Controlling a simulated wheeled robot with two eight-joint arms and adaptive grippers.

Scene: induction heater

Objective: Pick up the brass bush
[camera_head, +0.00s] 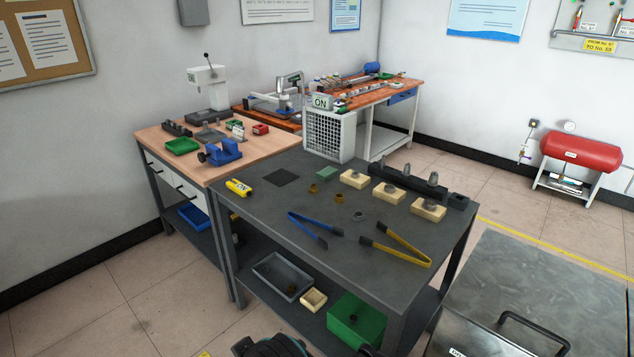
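Two small brass-coloured pieces stand on the dark grey table (270,215), near its middle. One brass piece (313,188) is farther back and left; the other brass piece (340,198) is a little nearer and right. They are too small to tell which is the brass bush. A small grey ring (359,216) lies just in front of them.
Blue tongs (308,228) and yellow tongs (402,248) lie in front. Cream blocks (389,194) with grey parts and a dark rack (410,180) stand right. A yellow device (238,188) lies left. A heater unit (330,135) marked ON stands behind. The table's front left is clear.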

